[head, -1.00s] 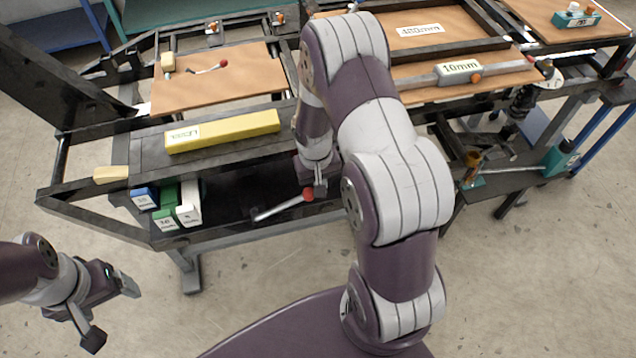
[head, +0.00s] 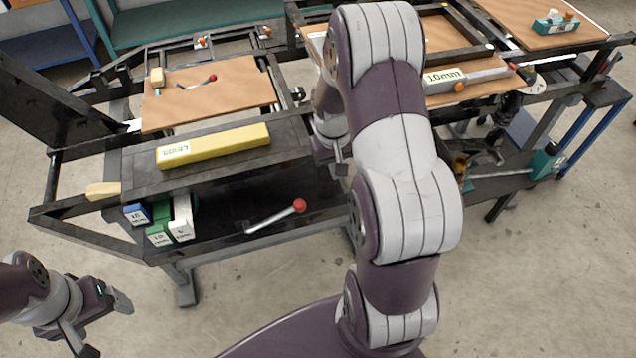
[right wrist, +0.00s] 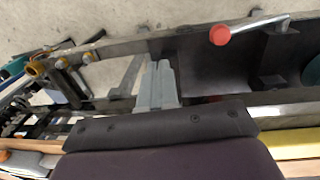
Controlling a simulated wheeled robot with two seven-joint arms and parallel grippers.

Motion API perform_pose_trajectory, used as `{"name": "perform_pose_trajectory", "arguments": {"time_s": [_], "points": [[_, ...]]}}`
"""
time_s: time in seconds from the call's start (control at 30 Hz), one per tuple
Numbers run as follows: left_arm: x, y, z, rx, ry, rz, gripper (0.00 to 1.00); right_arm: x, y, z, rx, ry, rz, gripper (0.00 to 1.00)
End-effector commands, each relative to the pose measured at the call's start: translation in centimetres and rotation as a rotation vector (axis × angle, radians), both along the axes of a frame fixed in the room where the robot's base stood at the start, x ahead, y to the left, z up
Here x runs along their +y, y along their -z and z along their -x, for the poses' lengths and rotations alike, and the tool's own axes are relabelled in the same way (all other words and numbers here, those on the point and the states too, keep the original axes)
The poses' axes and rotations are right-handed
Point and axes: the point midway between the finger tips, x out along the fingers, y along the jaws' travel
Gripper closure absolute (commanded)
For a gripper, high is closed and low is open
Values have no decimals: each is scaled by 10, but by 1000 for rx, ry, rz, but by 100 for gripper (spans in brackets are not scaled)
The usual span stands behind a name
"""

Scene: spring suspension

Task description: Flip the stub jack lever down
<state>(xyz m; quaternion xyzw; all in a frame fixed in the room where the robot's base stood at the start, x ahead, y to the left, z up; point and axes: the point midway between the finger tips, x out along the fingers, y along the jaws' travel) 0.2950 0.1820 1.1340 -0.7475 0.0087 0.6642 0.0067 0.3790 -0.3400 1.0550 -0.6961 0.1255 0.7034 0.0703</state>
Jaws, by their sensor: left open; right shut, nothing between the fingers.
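A metal lever with a red knob (head: 275,216) lies slanted, nearly flat, along the dark front shelf of the frame, its red end to the right. It also shows at the top of the right wrist view (right wrist: 222,35). My right gripper (head: 338,164) is partly hidden behind its own arm, up and to the right of the knob and apart from it. Its grey fingers (right wrist: 157,86) are shut and empty in the right wrist view. My left gripper (head: 106,326) is open and empty over the floor at lower left. A second red-knobbed lever (head: 197,84) lies on a wooden board.
A yellow block (head: 213,146) lies on the black ledge above the shelf. Blue, green and white labelled blocks (head: 158,220) stand at the shelf's left end. A teal block with a grey rod (head: 545,160) is at right. Floor in front is clear.

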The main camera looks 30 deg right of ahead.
Motion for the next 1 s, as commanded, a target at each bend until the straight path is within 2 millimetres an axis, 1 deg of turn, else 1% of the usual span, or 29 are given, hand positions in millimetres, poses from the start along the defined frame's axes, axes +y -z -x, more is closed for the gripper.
{"name": "perform_pose_trajectory", "arguments": {"time_s": [0.03, 0.1, 0.23, 0.83, 0.87, 0.93, 0.97, 1.0], "points": [[0, 4, 0, 0, 0, 0, 20, -6, -3, 2, -1, 4, 0, 100], [0, 5, 0, -1, 0, 0, 20, -13, -8, 3, -2, 3, 1, 100], [0, 6, 0, -1, 0, 0, 20, -18, -13, 6, 1, 2, 0, 100], [0, 6, 0, -1, 0, 0, 20, -18, -13, 6, -6, 11, -3, 100], [0, 6, 0, -1, 0, 0, 20, -14, -10, 12, 2, 19, -11, 100], [0, 7, 0, -1, 0, 0, 20, 4, -12, 28, 2, 37, -31, 100], [0, 9, 0, -1, 0, 0, 20, 18, -15, 34, -5, 25, -37, 100], [0, 12, 0, -1, 0, 0, 20, 40, -20, 42, -19, 1, -44, 100]]}}
